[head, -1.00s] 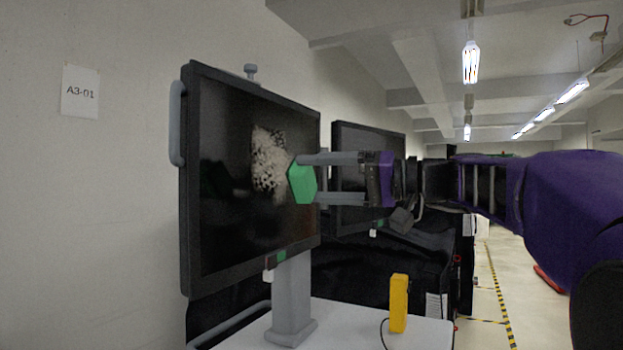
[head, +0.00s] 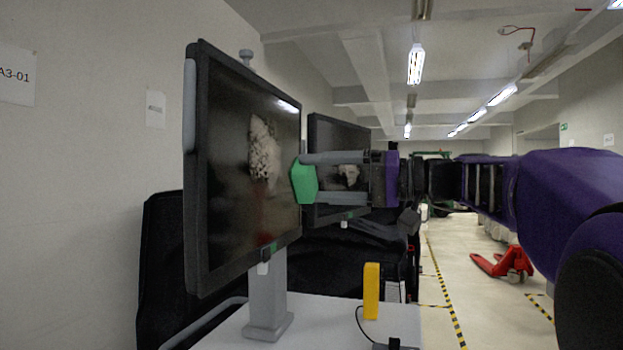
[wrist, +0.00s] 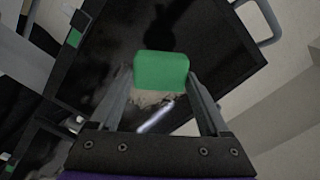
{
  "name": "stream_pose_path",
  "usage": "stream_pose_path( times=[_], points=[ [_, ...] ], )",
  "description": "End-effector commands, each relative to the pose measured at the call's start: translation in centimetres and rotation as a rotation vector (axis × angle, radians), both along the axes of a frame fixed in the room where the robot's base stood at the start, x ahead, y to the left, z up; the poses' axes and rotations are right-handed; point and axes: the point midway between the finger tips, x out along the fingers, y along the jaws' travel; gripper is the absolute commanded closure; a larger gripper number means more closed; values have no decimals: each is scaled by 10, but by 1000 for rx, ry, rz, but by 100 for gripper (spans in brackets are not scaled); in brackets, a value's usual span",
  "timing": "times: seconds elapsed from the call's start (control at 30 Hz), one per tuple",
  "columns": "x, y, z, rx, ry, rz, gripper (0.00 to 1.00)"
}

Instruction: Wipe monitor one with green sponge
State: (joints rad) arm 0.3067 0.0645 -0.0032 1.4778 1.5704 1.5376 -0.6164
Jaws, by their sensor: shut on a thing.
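The near monitor (head: 225,200) stands on a grey post at the left of the head view. Its dark screen carries a pale speckled patch (head: 264,152), with a faint reddish smear below it. My gripper (head: 308,178) is shut on the green sponge (head: 304,182), which sits in front of the screen's right part. In the wrist view the sponge (wrist: 161,70) is between the fingertips, with the dark monitor screen (wrist: 205,38) behind it. I cannot tell whether the sponge touches the screen. A second monitor (head: 325,135) stands behind, partly hidden by my gripper.
A white cart top (head: 310,328) bears the monitor post, and a yellow box (head: 371,290) with a cable stands on it. Dark covered carts (head: 160,250) stand behind. A red pallet jack (head: 505,262) is on the floor at right, beyond a striped floor line (head: 445,290).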

Motion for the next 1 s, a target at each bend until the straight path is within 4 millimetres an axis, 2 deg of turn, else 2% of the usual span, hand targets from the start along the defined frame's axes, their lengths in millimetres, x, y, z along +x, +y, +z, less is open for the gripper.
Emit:
stream_pose_path(
  times=[0.23,0.7,1.0],
  points=[
    [1,4,0,1,0,2,76],
    [16,47,0,0,0,3,76],
    [19,55,-1,1,0,1,76]
  ],
)
